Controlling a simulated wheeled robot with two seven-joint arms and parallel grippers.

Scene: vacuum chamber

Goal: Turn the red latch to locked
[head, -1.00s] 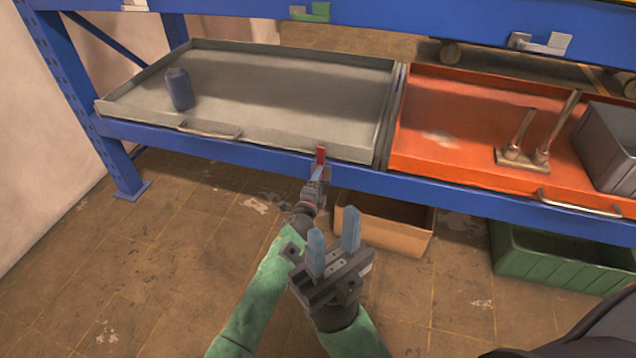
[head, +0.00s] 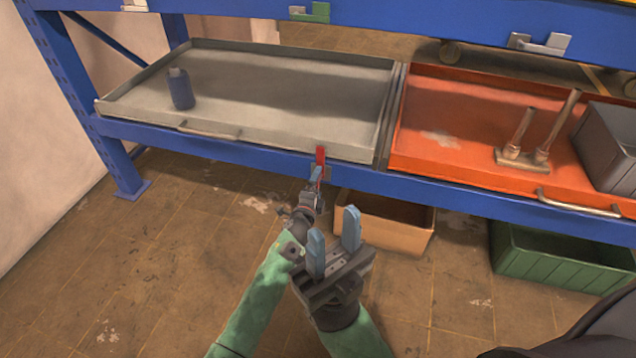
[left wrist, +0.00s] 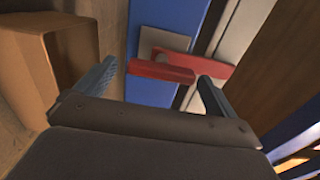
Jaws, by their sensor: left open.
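The red latch (head: 321,158) sits on the blue front beam below the grey tray's right part, and stands roughly upright in the head view. In the left wrist view the red latch (left wrist: 160,71) lies between the two blue fingers, its pale mounting plate behind it. My left gripper (head: 316,174) is open around the latch, with a gap to the left finger; whether the right finger touches the red part I cannot tell. My right gripper (head: 333,226) is open and empty, lower and nearer in the head view.
The grey tray (head: 270,85) holds a dark blue bottle (head: 180,89). The orange tray (head: 450,100) to its right holds a metal fitting (head: 522,158) and a grey bin (head: 612,145). A cardboard box (head: 385,228) and a green crate (head: 550,262) stand on the floor below.

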